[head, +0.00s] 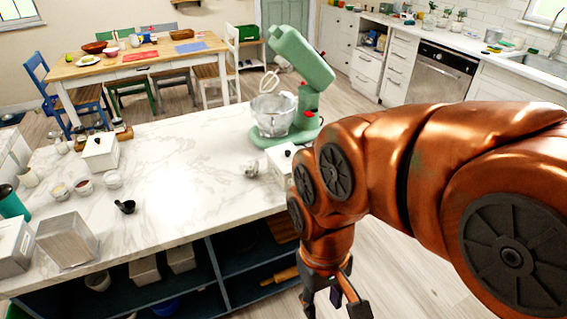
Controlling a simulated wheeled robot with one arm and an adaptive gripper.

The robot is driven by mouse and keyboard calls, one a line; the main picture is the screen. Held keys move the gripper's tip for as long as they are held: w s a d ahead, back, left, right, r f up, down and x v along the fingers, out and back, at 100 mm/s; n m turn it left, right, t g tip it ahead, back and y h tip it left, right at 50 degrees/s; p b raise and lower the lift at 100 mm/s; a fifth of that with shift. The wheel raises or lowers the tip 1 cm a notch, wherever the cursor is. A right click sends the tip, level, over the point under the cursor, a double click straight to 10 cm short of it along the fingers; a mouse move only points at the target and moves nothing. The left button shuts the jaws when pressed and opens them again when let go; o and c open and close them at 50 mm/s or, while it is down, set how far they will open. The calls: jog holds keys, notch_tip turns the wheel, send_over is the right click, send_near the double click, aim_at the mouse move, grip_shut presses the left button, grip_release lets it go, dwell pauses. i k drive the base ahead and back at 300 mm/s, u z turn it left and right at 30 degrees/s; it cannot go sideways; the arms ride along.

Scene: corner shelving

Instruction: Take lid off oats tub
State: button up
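No label shows which container is the oats tub. A white square canister with a dark-knobbed lid (100,151) stands at the back left of the marble counter. Another pale canister (279,163) stands at the counter's right edge, partly hidden behind my arm. Two box-shaped containers, a grey one (67,241) and a whitish one (14,246), stand at the front left. My gripper (334,298) hangs past the counter's front right edge, below its top, pointing down. Its fingers are apart, with nothing seen between them. It is away from all the canisters.
A green stand mixer (303,80) with a glass bowl stands at the counter's back right. Small bowls (84,186) and a black scoop (125,206) lie at left. The counter's middle is clear. Dark shelves below hold canisters (181,258) and a rolling pin (280,277).

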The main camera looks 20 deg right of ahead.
aim_at(282, 155)
jog(key=z, duration=0.05)
jog(key=k, duration=0.45)
jog(key=u, duration=0.65)
jog(key=i, duration=1.45)
jog(key=z, duration=0.55)
